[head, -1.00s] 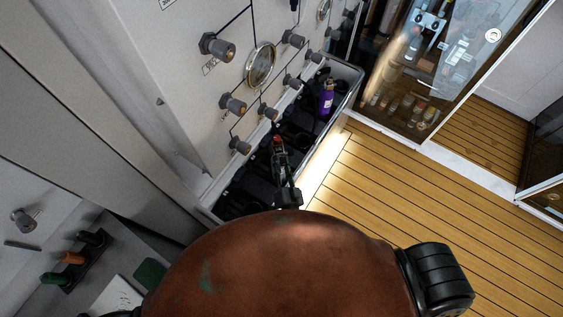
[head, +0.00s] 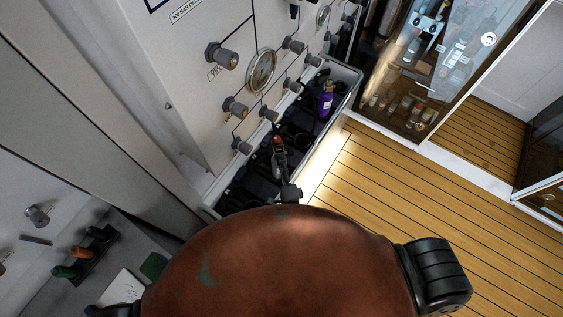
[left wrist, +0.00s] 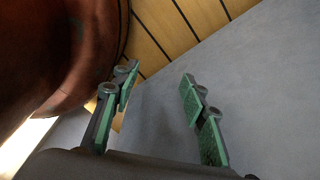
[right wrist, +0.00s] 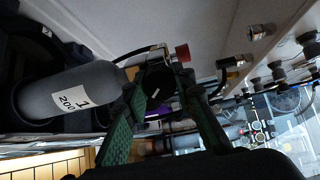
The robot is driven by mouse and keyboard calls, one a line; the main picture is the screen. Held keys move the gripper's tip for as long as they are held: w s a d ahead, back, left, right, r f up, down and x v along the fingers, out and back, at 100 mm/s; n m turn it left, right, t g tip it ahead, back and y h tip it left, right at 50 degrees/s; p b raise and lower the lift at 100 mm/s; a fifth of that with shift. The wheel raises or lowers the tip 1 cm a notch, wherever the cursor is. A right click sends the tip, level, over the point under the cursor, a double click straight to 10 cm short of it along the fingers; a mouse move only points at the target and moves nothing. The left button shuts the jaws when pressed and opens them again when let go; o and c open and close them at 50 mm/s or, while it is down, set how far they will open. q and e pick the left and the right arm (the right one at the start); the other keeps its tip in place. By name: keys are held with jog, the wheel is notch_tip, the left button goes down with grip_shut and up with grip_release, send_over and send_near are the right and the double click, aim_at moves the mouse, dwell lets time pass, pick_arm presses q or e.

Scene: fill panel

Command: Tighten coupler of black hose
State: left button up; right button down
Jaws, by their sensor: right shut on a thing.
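A black hose (right wrist: 135,52) arcs to the valve. My right gripper (right wrist: 157,88) is shut on the round black coupler (right wrist: 158,76) at the valve; its fingers hide part of it. In the head view the right gripper (head: 279,152) reaches into the trough under the panel, beside the red knob. My left gripper (left wrist: 158,80) is open and empty, away from the hose, against a plain grey surface.
The fill panel (head: 190,90) with several knobs and a gauge (head: 262,71) rises behind the trough (head: 352,88). A purple bottle (head: 326,102) stands at the trough's far end. A glass cabinet (head: 425,60) is at the back right. The plank floor (head: 410,190) is clear.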

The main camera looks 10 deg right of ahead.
jog(key=m, duration=0.5)
jog(key=shift+s+f+b, duration=0.1)
jog(key=shift+f+b, duration=0.15)
jog(key=shift+b, duration=0.15)
jog(key=m, duration=0.3)
jog(key=shift+a+y+b, duration=0.1)
jog(key=shift+y+b, duration=0.25)
jog(key=shift+y, duration=0.05)
jog(key=m+b, duration=0.1)
jog(key=m, duration=0.2)
jog(key=shift+f+m, duration=0.15)
jog(key=shift+m, duration=0.15)
jog(key=m+b, duration=0.3)
jog(key=m, duration=0.3)
jog(key=m+b, duration=0.2)
jog(key=m, duration=0.2)
jog(key=shift+b, duration=0.35)
pick_arm(q)
jog(key=s+f+b, duration=0.1)
jog(key=s+f, duration=0.2)
jog(key=f, duration=0.6)
jog(key=shift+g, duration=0.3)
pick_arm(e)
jog(key=shift+m+t, duration=0.3)
jog(key=shift+m, duration=1)
pick_arm(q)
jog(key=shift+f, duration=0.15)
pick_arm(e)
jog(key=shift+r, duration=0.2)
